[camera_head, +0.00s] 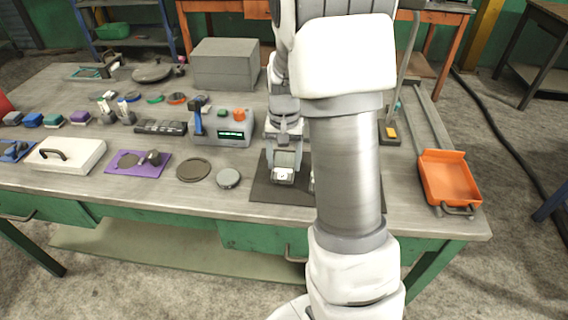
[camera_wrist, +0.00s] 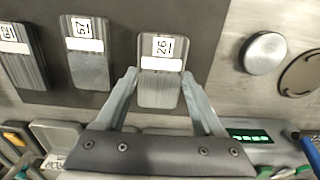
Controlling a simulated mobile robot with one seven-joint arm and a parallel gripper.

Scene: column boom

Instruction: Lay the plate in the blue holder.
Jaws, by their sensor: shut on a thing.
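My gripper (camera_head: 285,153) is over the dark mat (camera_head: 262,191) near the front of the bench. In the wrist view its fingers (camera_wrist: 160,78) are shut on the side edges of a grey metal plate labelled 26 (camera_wrist: 159,91). The plate also shows at the fingertips in the head view (camera_head: 284,177). I cannot tell whether it still touches the mat. Plates labelled 57 (camera_wrist: 88,68) and 62 (camera_wrist: 24,69) lie beside it on the mat. At the far left are a small blue block (camera_head: 33,120) and a blue piece (camera_head: 12,155); I cannot tell which is the holder.
A grey device with a green display (camera_head: 233,133) stands just left of my gripper. A white box lid (camera_head: 66,153), a purple board (camera_head: 130,164) and round discs (camera_head: 193,170) lie further left. An orange pan (camera_head: 448,178) lies at the right. My arm hides part of the mat.

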